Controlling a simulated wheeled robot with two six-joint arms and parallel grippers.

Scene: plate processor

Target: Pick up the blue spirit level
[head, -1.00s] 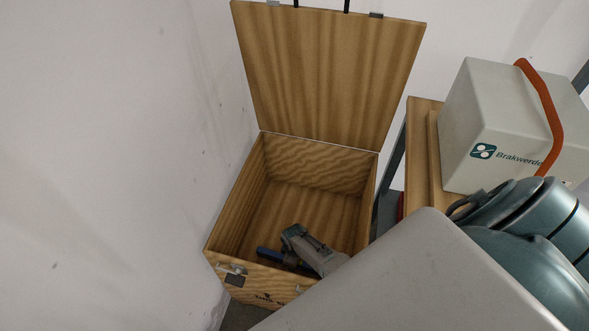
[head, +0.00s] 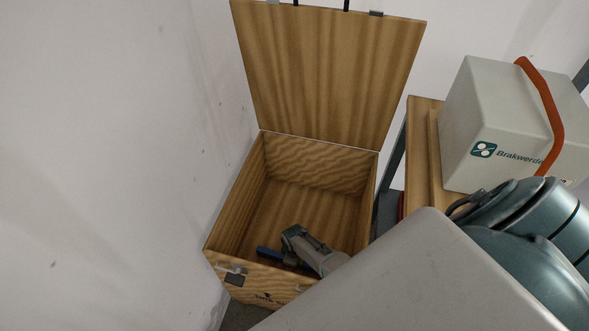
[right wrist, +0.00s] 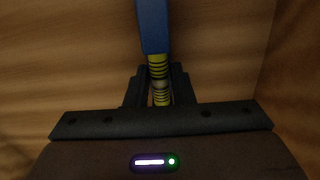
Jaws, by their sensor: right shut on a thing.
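The blue spirit level (head: 268,253) is inside the open wooden box, near its front wall; part of it is hidden by my right gripper and the box's front. My right gripper (head: 292,257) reaches down into the box at the level. In the right wrist view the level (right wrist: 153,28) runs up from between the fingers of my right gripper (right wrist: 158,88), which are shut on it. A yellow and black striped part shows between the fingers. My left gripper is not in view.
The wooden box (head: 226,213) stands against the white wall with its lid (head: 325,70) up. To its right is a wooden-topped shelf (head: 421,130) bearing a grey case (head: 480,115) with an orange strap. The back of the box floor is clear.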

